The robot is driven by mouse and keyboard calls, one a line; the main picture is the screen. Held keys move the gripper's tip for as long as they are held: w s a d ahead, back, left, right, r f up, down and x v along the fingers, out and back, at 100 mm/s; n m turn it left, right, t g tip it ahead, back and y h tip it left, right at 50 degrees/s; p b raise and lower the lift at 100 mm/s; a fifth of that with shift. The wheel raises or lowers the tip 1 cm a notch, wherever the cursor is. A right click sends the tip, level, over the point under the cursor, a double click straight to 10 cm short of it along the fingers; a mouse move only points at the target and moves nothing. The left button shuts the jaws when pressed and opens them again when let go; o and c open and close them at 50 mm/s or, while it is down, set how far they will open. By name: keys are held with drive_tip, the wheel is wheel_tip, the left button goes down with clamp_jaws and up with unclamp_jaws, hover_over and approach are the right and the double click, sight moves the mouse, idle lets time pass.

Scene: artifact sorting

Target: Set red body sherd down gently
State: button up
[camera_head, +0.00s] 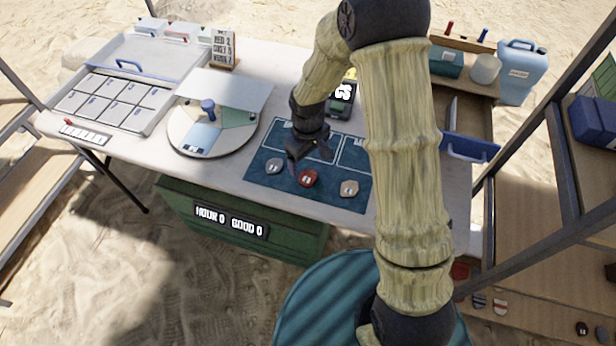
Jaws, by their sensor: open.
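The red body sherd (308,179) lies on the dark teal mat (262,188) near the mat's front edge, with a pale mark on top. A grey sherd (273,167) lies to its left and a tan sherd (349,188) to its right. My gripper (300,170) is just above and to the left of the red sherd, pointing down. It is open. Its fingers are dark and small in this view, so whether one touches the sherd cannot be told.
A round turntable (180,130) with a blue knob stands left of the mat. A sectioned tray (150,98) is at the far left. Shelves with more sherds stand lower right.

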sight(308, 177)
drive_tip(key=shift+f, duration=0.65)
drive_tip(key=shift+s+f, duration=0.15)
drive_tip(key=shift+f, duration=2.45)
drive_tip(key=c, duration=1.1)
drive_tip(key=shift+o, duration=0.2)
drive_tip(key=shift+r, duration=0.15)
wheel_tip(308, 177, up, 10)
